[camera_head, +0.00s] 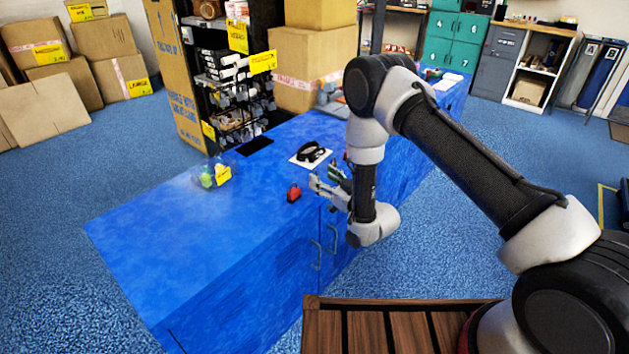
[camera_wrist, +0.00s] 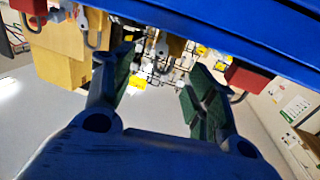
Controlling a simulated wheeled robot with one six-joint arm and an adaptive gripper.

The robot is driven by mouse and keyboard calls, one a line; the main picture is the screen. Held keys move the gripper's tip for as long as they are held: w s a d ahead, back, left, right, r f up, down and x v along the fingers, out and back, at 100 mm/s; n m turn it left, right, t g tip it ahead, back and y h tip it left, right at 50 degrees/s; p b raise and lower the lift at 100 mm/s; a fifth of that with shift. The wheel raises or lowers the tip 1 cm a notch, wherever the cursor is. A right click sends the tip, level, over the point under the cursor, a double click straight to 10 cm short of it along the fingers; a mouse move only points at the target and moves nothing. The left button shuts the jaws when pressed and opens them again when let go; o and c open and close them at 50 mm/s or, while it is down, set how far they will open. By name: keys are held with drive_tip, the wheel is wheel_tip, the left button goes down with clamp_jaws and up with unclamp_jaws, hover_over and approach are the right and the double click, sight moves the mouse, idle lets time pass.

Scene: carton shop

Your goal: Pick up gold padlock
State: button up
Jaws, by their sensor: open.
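My gripper (camera_head: 328,187) is open and empty at the near edge of the blue counter (camera_head: 200,236). In the wrist view the picture is upside down, and the two dark green finger pads (camera_wrist: 160,72) stand apart. A yellowish padlock-like body with a grey shackle (camera_wrist: 96,20) shows at the upper left, beyond and left of the fingers; it seems to be the gold padlock, partly cut off by the blue edge. A red padlock (camera_wrist: 247,77) shows to the right of the fingers, and another red body (camera_wrist: 30,5) at the top left. The head view shows one red padlock (camera_head: 293,194) left of my gripper; I cannot make out the gold one there.
A clear bowl (camera_head: 213,176) with green and yellow things stands on the counter. A black item lies on a white sheet (camera_head: 299,162) behind my gripper. A dark rack (camera_head: 228,80) and cardboard boxes (camera_head: 308,62) stand at the back. The counter's front left is clear.

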drive_tip(key=x, duration=0.4)
drive_tip(key=shift+w+a, duration=0.15)
drive_tip(key=shift+a, duration=0.25)
drive_tip(key=shift+c, duration=0.2)
drive_tip(key=c, duration=1.1)
drive_tip(key=shift+r, duration=0.1)
wheel_tip(320, 180, up, 10)
drive_tip(key=shift+f, duration=0.1)
